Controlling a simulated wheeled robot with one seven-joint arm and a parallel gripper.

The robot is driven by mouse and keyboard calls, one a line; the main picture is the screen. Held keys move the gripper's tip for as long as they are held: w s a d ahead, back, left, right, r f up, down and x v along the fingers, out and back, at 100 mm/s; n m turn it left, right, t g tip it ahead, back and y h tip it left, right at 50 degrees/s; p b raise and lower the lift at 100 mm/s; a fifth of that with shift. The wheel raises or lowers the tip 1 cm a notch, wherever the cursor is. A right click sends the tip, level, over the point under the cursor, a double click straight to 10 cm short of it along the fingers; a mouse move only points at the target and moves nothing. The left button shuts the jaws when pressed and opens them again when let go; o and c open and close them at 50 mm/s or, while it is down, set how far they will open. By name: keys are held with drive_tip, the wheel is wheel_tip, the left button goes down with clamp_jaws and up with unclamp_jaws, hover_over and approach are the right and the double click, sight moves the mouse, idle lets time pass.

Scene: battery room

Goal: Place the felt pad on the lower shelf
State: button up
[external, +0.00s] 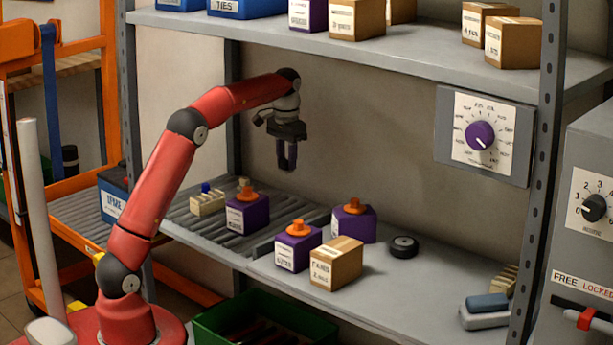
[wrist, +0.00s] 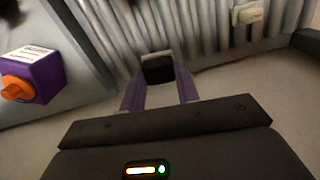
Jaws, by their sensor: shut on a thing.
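My gripper (external: 288,158) hangs above the left part of the lower shelf (external: 425,290), pointing down, clear of the surface. In the wrist view my gripper (wrist: 158,80) is shut on a small dark block with a pale far edge, seemingly the felt pad (wrist: 158,70). It sits between the two purple fingertips. In the external view the held piece is too small and dark to tell from the fingers.
Purple boxes with orange knobs (external: 247,214) (external: 298,247) (external: 353,222) and a cardboard box (external: 336,264) stand on the lower shelf. A black roll (external: 404,246) and a grey-blue block (external: 487,302) lie further right. The upper shelf (external: 400,50) overhangs. Shelf room between roll and block is clear.

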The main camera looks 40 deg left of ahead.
sight(287, 160)
wheel_tip(287, 160, up, 5)
drive_tip(key=shift+f, duration=0.1)
drive_tip(key=s+d+m, duration=0.1)
drive_tip(key=d+m, duration=0.1)
drive_tip(key=d, duration=0.7)
drive_tip(key=s+d+m, duration=0.1)
drive_tip(key=d+m, duration=0.2)
drive_tip(key=d, duration=0.6)
drive_tip(key=s+d+m, duration=0.1)
drive_tip(key=d+m, duration=0.2)
drive_tip(key=d, duration=0.6)
drive_tip(key=shift+s+r+p, duration=0.15)
drive_tip(key=shift+r+p, duration=0.05)
drive_tip(key=shift+p, duration=0.2)
drive_tip(key=s+d+f+m, duration=0.1)
drive_tip(key=s+d+m, duration=0.3)
drive_tip(key=s+d, duration=0.65)
drive_tip(key=s+d+m, duration=0.5)
drive_tip(key=s+d, duration=0.2)
drive_tip(key=d, duration=0.7)
drive_tip(key=f, duration=0.9)
drive_tip(key=f+b, duration=0.1)
drive_tip(key=f, duration=0.4)
drive_tip(key=shift+s+a, duration=0.15)
drive_tip(key=shift+a, duration=0.1)
drive_tip(key=shift+f, duration=0.1)
